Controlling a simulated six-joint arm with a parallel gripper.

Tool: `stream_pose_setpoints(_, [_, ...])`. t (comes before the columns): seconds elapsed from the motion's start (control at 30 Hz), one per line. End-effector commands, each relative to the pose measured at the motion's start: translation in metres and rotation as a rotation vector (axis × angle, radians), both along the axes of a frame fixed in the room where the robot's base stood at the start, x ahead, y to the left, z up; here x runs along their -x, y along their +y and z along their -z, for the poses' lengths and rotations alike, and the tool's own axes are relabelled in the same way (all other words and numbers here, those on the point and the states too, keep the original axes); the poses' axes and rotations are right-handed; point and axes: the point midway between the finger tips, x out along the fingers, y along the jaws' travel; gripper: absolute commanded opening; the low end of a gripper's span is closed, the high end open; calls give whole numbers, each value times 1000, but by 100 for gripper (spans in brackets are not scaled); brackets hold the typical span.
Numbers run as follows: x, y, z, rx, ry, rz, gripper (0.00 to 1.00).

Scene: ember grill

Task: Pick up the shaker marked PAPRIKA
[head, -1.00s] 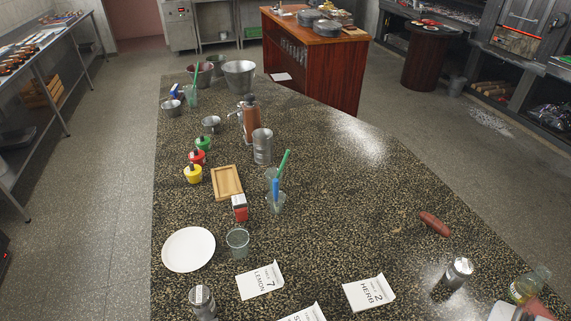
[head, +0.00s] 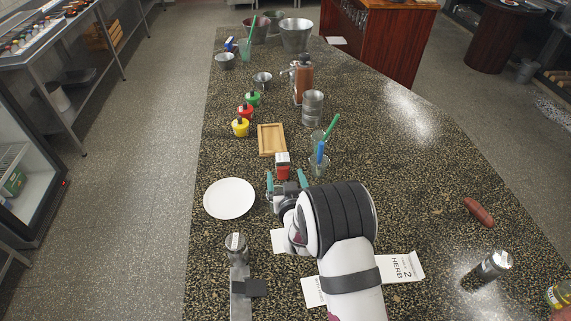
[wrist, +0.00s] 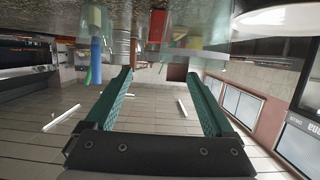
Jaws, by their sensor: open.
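No PAPRIKA lettering is readable on any container. A small red tin (head: 283,172) with a pale top stands on the speckled counter, in front of the wooden tray; a red block (wrist: 158,27) at the top of the wrist view looks like it. A metal shaker (head: 237,246) stands at lower left with a pale mark on its lid, and another (head: 488,268) at lower right; I cannot read either. My gripper (head: 286,182) is open, its teal fingers pointing towards the red tin and just on the near side of it. Its fingers (wrist: 158,76) hold nothing in the wrist view.
A white plate (head: 229,199) lies left of my gripper. A glass with a blue item (head: 319,163) stands close on the right. Beyond are a wooden tray (head: 271,138) and coloured pots (head: 241,127). A sausage (head: 479,212) lies right. My arm partly covers the cards.

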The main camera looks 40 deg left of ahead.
Motion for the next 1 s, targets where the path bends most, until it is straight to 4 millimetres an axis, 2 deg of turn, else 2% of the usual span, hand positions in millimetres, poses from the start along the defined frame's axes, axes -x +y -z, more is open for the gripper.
stream_pose_setpoints(0.4, [-48, 43, 21, 1, 0, 1, 88])
stream_pose_setpoints(0.7, [-55, 50, 24, 2, 2, 1, 88])
stream_pose_setpoints(1.0, [-54, 50, 23, 2, 2, 1, 34])
